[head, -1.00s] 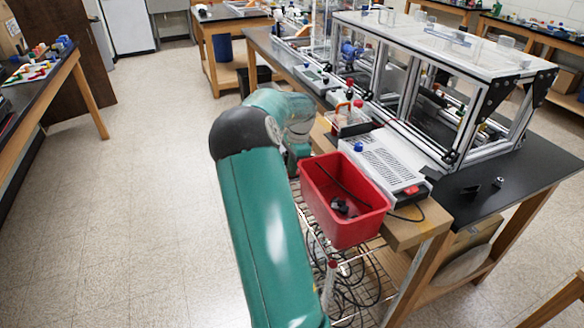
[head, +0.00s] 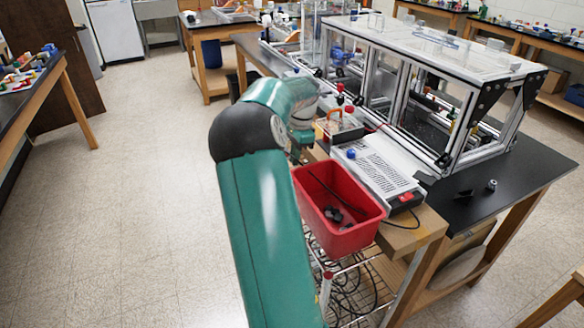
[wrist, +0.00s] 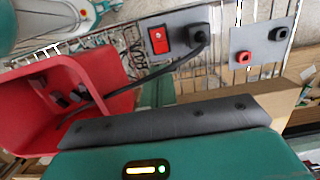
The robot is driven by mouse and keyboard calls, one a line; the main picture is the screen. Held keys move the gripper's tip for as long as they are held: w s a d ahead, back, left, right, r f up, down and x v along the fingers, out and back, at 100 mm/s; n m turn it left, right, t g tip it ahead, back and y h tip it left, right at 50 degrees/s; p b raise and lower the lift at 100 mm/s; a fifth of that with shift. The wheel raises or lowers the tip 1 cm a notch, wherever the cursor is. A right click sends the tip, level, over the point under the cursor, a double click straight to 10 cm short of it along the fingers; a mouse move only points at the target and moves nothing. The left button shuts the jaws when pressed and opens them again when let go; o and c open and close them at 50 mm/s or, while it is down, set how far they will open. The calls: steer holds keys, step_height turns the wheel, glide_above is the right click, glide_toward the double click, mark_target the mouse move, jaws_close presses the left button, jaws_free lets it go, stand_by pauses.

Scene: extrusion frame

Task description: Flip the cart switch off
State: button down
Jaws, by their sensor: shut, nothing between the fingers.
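A red rocker switch (wrist: 161,39) sits on a grey plate at the top of the wrist view, on the wire cart (head: 352,280). A black plug with a cable (wrist: 199,38) is on the same plate, just right of the switch. I cannot tell which way the rocker is set. My gripper (wrist: 165,120) shows as a dark grey bar and teal housing across the lower wrist view, apart from the switch. It is shut and empty.
A red bin (head: 342,228) with black parts and a cable stands beside the gripper. Another grey plate (wrist: 243,40) has a red and a black socket. A white power unit (head: 378,168) sits on the bench edge. The floor at left is clear.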

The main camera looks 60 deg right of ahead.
step_height(320, 180, up, 7)
steer(key=s+d, duration=0.1)
steer(key=shift+d, duration=0.3)
steer(key=shift+w+a+r+t+y, duration=0.2)
steer(key=shift+w+a+t+y, duration=0.2)
steer(key=shift+y, duration=0.4)
steer(key=x, duration=1.4)
steer(key=shift+f, duration=0.1)
